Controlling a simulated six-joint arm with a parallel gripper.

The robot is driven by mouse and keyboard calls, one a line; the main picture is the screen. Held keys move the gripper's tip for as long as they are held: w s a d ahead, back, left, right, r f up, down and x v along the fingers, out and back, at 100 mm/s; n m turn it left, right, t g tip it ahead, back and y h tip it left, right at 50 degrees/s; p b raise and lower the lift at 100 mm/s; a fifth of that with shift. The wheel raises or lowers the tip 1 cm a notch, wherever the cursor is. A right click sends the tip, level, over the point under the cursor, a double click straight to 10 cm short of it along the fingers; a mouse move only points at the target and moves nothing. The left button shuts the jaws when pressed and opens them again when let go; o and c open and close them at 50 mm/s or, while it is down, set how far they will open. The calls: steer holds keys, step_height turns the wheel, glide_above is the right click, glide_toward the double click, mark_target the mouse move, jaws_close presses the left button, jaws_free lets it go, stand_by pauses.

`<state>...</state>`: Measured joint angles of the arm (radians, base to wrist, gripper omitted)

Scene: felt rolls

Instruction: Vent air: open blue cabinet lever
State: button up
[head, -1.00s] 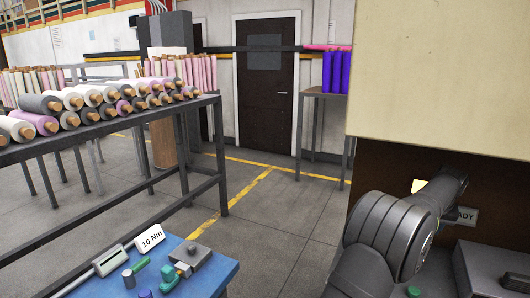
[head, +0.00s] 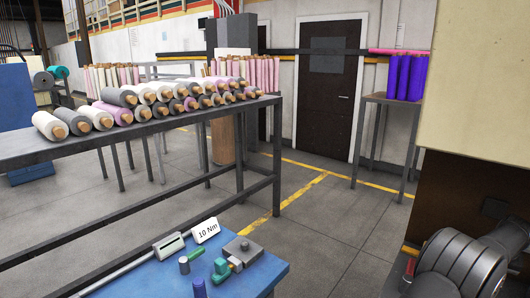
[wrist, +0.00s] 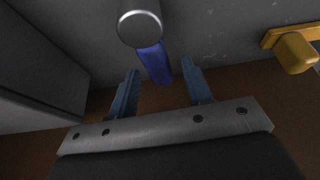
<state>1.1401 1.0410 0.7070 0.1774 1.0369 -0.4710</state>
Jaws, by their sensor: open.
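In the wrist view, a blue lever (wrist: 154,64) extends from beneath a round silver metal end (wrist: 140,24) near the top middle. My gripper (wrist: 160,68) is open, with one bluish finger on each side of the lever's lower end. A gap shows between the lever and each finger, and nothing is held. I cannot tell how deep the lever lies between the fingers. In the head view my fingers and the lever are out of sight; only part of my arm shows at the lower right.
A yellow handle-like block (wrist: 295,50) is right of my gripper, and a grey box (wrist: 38,70) is left. In the head view, a blue bench (head: 262,275) holds tools and a "10 Nm" sign (head: 206,231).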

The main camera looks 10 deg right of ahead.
steer(key=v, duration=1.7)
steer(key=x, duration=1.7)
steer(key=shift+w+a+n+t+y, duration=0.25)
steer(key=shift+a+n+t+y, duration=0.1)
steer(key=shift+n, duration=0.65)
steer(key=shift+s+d+m, duration=0.15)
steer(key=shift+d+m, duration=0.05)
steer(key=shift+m, duration=0.4)
steer(key=v, duration=1.7)
steer(key=shift+w+a+m, duration=0.25)
steer(key=shift+a+m, duration=0.1)
steer(key=shift+m, duration=0.05)
